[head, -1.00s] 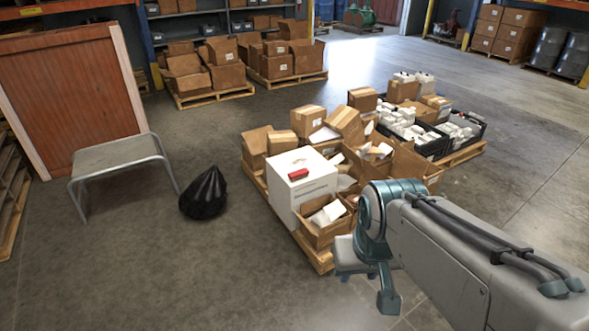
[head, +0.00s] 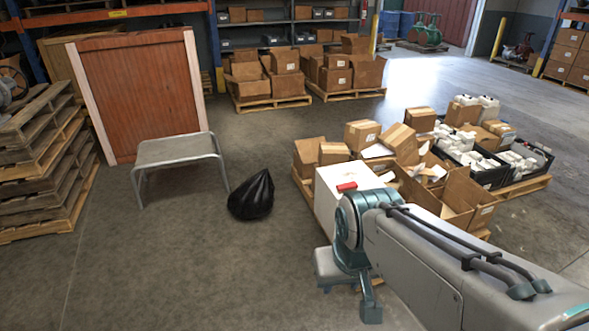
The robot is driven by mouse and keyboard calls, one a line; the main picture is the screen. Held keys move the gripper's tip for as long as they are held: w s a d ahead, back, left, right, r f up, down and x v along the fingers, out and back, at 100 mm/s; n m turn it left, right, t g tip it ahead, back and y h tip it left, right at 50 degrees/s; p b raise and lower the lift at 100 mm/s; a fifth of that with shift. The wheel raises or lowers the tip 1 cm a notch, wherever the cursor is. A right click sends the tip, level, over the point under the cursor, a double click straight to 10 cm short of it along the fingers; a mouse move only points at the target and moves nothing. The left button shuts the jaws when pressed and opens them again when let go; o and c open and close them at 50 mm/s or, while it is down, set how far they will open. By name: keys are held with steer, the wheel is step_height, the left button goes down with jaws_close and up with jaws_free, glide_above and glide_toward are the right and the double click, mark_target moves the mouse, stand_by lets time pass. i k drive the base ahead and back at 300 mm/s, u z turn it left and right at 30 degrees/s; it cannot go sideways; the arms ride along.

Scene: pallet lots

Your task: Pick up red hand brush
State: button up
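A small red object (head: 347,186), which looks like the red hand brush, lies on top of a large white box (head: 328,204) at the near left corner of a loaded pallet. It is too small to make out bristles or a handle. My gripper (head: 350,291) is at the end of my arm, low in the picture and in front of the white box. It appears below the red object in the picture and apart from it. My arm hides part of the box's right side.
A black bag (head: 251,195) sits on the floor left of the white box, beside a grey metal stool (head: 178,150). Stacked pallets (head: 40,170) stand at the far left. Open cartons (head: 470,200) and black crates (head: 490,177) fill the pallets. The floor at front left is clear.

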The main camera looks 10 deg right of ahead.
mark_target(352, 186)
steer(key=u, duration=0.5)
steer(key=i, duration=1.6)
steer(key=z, duration=0.25)
steer(key=i, duration=1.3)
steer(key=z, duration=1.4)
steer(key=i, duration=0.6)
steer(key=z, duration=0.4)
